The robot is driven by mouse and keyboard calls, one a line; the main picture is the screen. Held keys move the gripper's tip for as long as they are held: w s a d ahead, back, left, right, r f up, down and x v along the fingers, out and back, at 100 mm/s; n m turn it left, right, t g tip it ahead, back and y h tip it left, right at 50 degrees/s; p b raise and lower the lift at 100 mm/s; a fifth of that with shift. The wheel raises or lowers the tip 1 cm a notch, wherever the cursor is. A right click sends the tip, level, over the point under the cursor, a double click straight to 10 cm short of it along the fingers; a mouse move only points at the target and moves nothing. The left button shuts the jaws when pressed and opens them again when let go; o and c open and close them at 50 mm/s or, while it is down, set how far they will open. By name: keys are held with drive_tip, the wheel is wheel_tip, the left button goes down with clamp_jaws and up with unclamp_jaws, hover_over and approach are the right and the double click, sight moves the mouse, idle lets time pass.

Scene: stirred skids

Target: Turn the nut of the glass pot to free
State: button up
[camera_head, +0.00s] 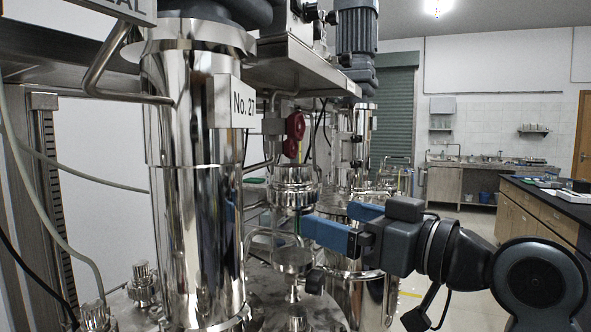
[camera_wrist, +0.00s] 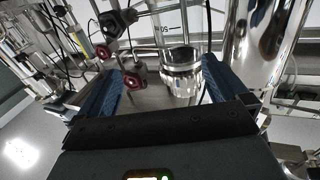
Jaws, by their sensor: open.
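The glass pot's shiny metal nut (camera_head: 293,188) is a ringed collar left of centre in the head view, beside the large steel column. In the wrist view the nut (camera_wrist: 181,62) appears between my two blue fingers, closer to the right one, with clear glass above it. My gripper (camera_head: 325,217) reaches in from the right, just right of and below the nut. In the wrist view my gripper (camera_wrist: 165,73) is open, with nothing held. I see no contact with the nut; the remaining gap is hard to judge.
The steel column (camera_head: 185,190) stands close left of the nut. Red valve handles (camera_head: 294,125) sit above it and show left of it in the wrist view (camera_wrist: 137,79). A metal disc-topped fitting (camera_head: 292,262) stands below. Open floor lies right, before a dark-topped bench (camera_head: 545,192).

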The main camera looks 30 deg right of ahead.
sight(315, 198)
drive_tip(key=a+r+n+y, duration=0.1)
drive_tip(key=r, duration=0.1)
drive_tip(key=a+r+g+y+p, duration=0.1)
drive_tip(key=shift+a+r+n, duration=0.2)
drive_tip(key=shift+r+n, duration=0.15)
drive_tip(key=shift+n, duration=0.05)
drive_tip(key=shift+w+a+f+b, duration=0.1)
drive_tip(key=shift+w+f+b, duration=0.25)
drive_tip(key=shift+b, duration=0.45)
drive_tip(key=b+x, duration=0.1)
drive_tip(key=b, duration=0.2)
drive_tip(key=shift+w+a, duration=0.15)
drive_tip(key=shift+w, duration=0.25)
drive_tip(key=shift+r+p+x, duration=0.15)
drive_tip(key=shift+p+x, duration=0.25)
drive_tip(key=shift+x, duration=0.9)
drive_tip(key=shift+r+p+x, duration=0.15)
drive_tip(key=shift+p+x, duration=0.25)
drive_tip(key=shift+x, duration=0.95)
drive_tip(key=c, duration=0.9)
